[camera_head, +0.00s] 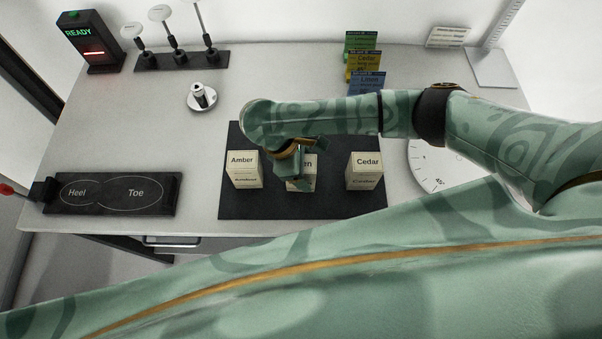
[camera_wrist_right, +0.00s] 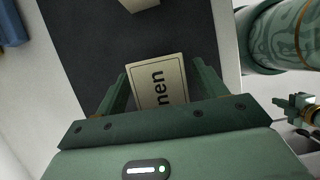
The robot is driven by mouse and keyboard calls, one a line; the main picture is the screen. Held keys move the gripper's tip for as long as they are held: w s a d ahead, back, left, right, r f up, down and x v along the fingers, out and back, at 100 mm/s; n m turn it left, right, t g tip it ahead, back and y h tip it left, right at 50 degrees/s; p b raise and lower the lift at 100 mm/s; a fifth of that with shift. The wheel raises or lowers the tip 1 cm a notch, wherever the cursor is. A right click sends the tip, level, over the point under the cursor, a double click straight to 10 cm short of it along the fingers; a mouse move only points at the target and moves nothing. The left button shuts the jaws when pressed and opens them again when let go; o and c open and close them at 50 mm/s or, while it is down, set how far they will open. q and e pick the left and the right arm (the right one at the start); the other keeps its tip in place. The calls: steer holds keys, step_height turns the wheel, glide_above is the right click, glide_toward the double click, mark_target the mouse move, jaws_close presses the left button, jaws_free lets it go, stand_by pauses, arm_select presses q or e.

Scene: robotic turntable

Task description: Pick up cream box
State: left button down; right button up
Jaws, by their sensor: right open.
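Three cream boxes stand in a row on a dark mat (camera_head: 235,205): the Amber box (camera_head: 244,170) at left, a middle box (camera_head: 309,174), and the Cedar box (camera_head: 364,171) at right. My right gripper (camera_head: 291,172) is over the middle box and hides much of its front and label. In the wrist view the right gripper (camera_wrist_right: 159,72) is open, with its fingers on either side of the middle box (camera_wrist_right: 160,85), whose label shows "nen". Whether the fingers touch it is unclear. What looks like my left gripper (camera_wrist_right: 296,106) shows small at the wrist view's right edge.
A Heel/Toe pad (camera_head: 110,193) lies at left. A READY display (camera_head: 88,45), a stand with several knobbed posts (camera_head: 180,60) and coloured cards (camera_head: 362,62) are at the back. A round dial (camera_head: 425,165) is at right. A small metal post (camera_head: 201,95) stands behind the mat.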

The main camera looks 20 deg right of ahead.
steer(key=c, duration=1.2)
